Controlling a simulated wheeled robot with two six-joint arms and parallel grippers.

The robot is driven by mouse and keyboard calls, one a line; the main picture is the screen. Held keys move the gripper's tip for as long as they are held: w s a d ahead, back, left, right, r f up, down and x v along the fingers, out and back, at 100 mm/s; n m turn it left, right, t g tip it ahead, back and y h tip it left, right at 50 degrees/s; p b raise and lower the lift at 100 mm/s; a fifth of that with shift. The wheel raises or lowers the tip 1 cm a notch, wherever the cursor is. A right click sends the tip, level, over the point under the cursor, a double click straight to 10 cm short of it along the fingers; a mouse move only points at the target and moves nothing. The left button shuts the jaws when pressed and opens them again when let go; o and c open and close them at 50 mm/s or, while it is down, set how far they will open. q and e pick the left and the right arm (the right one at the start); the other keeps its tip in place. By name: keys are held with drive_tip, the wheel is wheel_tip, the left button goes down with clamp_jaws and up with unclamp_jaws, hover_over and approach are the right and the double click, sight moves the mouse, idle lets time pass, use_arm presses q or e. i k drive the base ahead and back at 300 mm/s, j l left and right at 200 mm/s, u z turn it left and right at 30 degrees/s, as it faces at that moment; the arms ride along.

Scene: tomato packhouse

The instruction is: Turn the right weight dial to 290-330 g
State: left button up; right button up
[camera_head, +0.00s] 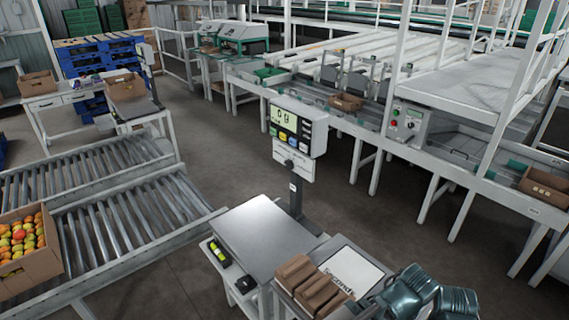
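The scale's display head (298,125) stands on a dark post behind a bare metal weighing plate (262,235). Its screen seems to read 0 g, with coloured buttons below and to the right. A white box (293,163) hangs under the display head. It has small dark details on its front; they are too small to tell which is the right weight dial or where it is set. Neither of my grippers shows in this view.
Brown packs and a white printed sheet (350,270) lie right of the plate. Roller conveyors (120,215) run at left, with a box of tomatoes (40,268). The plate is clear.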

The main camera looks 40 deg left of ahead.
sight(288, 165)
drive_tip(key=j+u, duration=0.2)
drive_tip(key=j, duration=0.2)
drive_tip(key=i+j+u, duration=0.25)
drive_tip(key=j, duration=0.15)
drive_tip(key=k+j+u, duration=0.1)
drive_tip(key=j+u, duration=0.45)
drive_tip(key=j, duration=0.15)
drive_tip(key=k+j+z, duration=0.2)
drive_tip(key=j, duration=0.15)
